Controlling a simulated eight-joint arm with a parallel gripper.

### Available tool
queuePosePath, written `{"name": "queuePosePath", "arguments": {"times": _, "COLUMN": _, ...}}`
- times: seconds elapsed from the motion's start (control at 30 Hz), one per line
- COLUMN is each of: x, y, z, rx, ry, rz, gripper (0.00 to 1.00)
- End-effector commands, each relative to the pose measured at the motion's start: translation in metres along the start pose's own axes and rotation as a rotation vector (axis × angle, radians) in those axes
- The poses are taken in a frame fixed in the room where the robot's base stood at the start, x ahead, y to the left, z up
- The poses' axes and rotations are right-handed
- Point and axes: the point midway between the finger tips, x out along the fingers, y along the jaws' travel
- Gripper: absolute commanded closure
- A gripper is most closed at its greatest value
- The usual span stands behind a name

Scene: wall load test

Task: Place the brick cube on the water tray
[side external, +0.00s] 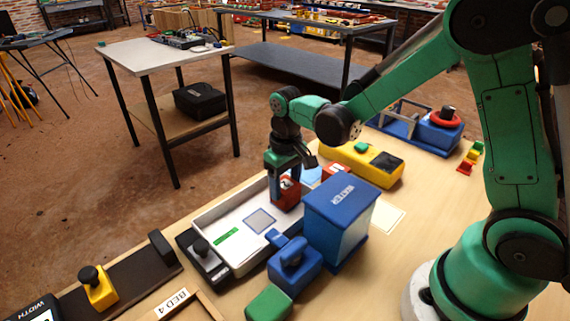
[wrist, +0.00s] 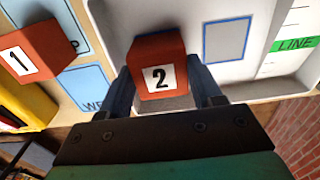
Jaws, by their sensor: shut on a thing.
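My gripper (side external: 283,180) is shut on a red brick cube (side external: 288,194) marked 2. In the wrist view the same cube (wrist: 159,72) sits between the two fingers, number facing the camera. The white water tray (side external: 232,213) lies on the bench, with a grey, blue-edged square (side external: 260,221) and a green strip (side external: 226,236) on its floor. The held cube is at the tray's far end, apart from the grey square (wrist: 226,40). I cannot tell whether the cube touches the tray floor. A second red cube (wrist: 32,50), marked 1, stands outside the tray.
A tall blue box (side external: 341,215) marked WATER stands close to the tray's right side, beside a smaller blue block (side external: 293,263). A yellow block (side external: 361,165) lies behind. A black-knobbed dark block (side external: 203,257) borders the tray's left end. Light blue cards (wrist: 85,88) lie outside the tray.

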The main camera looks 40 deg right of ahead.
Motion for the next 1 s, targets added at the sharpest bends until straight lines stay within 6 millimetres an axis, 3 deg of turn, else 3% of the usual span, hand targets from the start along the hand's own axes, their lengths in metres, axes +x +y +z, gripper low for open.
{"name": "queuePosePath", "arguments": {"times": 0.07, "x": 0.002, "y": 0.000, "z": 0.000, "rx": 0.000, "ry": 0.000, "rz": 0.000, "gripper": 1.00}}
{"name": "queuePosePath", "arguments": {"times": 0.1, "x": 0.003, "y": 0.000, "z": 0.000, "rx": 0.000, "ry": 0.000, "rz": 0.000, "gripper": 0.39}}
{"name": "queuePosePath", "arguments": {"times": 0.13, "x": 0.003, "y": 0.000, "z": 0.000, "rx": 0.000, "ry": 0.000, "rz": 0.000, "gripper": 0.30}}
{"name": "queuePosePath", "arguments": {"times": 0.57, "x": -0.005, "y": 0.000, "z": 0.000, "rx": 0.000, "ry": 0.000, "rz": 0.000, "gripper": 0.28}}
{"name": "queuePosePath", "arguments": {"times": 1.0, "x": -0.086, "y": 0.000, "z": 0.000, "rx": 0.000, "ry": -0.001, "rz": 0.000, "gripper": 0.28}}
